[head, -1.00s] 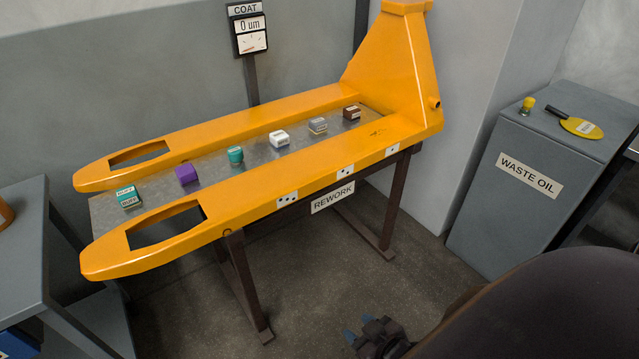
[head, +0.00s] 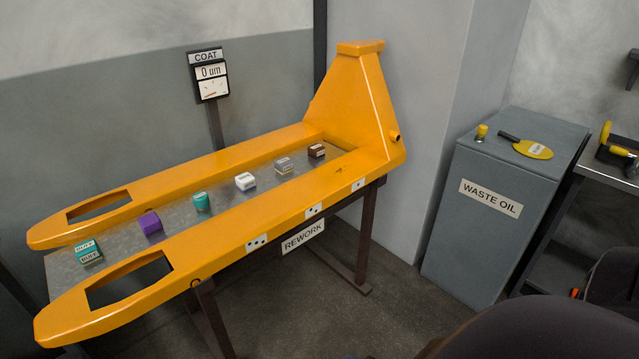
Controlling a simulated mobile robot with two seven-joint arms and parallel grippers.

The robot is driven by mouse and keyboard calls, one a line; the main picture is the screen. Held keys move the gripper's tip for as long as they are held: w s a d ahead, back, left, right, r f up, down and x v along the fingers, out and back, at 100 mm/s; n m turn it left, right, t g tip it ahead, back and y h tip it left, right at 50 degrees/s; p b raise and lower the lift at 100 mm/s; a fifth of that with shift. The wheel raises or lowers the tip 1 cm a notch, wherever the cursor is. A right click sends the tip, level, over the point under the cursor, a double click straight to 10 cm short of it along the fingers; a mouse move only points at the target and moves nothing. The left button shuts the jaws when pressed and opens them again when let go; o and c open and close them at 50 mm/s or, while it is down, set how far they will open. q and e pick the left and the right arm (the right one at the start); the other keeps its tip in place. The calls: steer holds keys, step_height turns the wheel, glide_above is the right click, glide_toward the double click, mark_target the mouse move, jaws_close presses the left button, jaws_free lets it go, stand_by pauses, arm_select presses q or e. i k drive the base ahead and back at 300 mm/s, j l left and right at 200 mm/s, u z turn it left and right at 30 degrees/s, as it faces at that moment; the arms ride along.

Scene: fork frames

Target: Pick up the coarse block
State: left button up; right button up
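Several small blocks stand in a row on a grey metal top between the two arms of an orange fork frame (head: 225,238). From left to right they are a teal and white block marked BUFF (head: 88,253), a purple block (head: 150,222), a teal block (head: 202,203), a white block (head: 245,181), a grey block with a yellowish base (head: 284,166) and a dark brown block (head: 316,152). Labels on the farther blocks are too small to read, so I cannot tell which is the coarse one. Neither gripper is in view.
The fork frame rests on a dark-legged stand with a REWORK sign (head: 303,236). A COAT gauge (head: 209,80) reading 0 um stands behind. A grey WASTE OIL cabinet (head: 490,220) at right carries a yellow paddle (head: 532,150). A dark shelf unit stands farther right.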

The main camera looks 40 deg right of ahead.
mark_target(317, 150)
steer(key=z, duration=1.25)
steer(key=i+l+u, duration=0.1)
steer(key=u, duration=0.25)
steer(key=i+l+u, duration=0.1)
steer(key=u, duration=0.3)
steer(key=l+u, duration=0.2)
steer(key=u, duration=0.15)
steer(key=i+l+u, duration=0.2)
steer(key=l, duration=0.2)
steer(key=l+u, duration=0.25)
steer(key=l, duration=0.2)
steer(key=l+u, duration=0.2)
steer(key=l, duration=2.05)
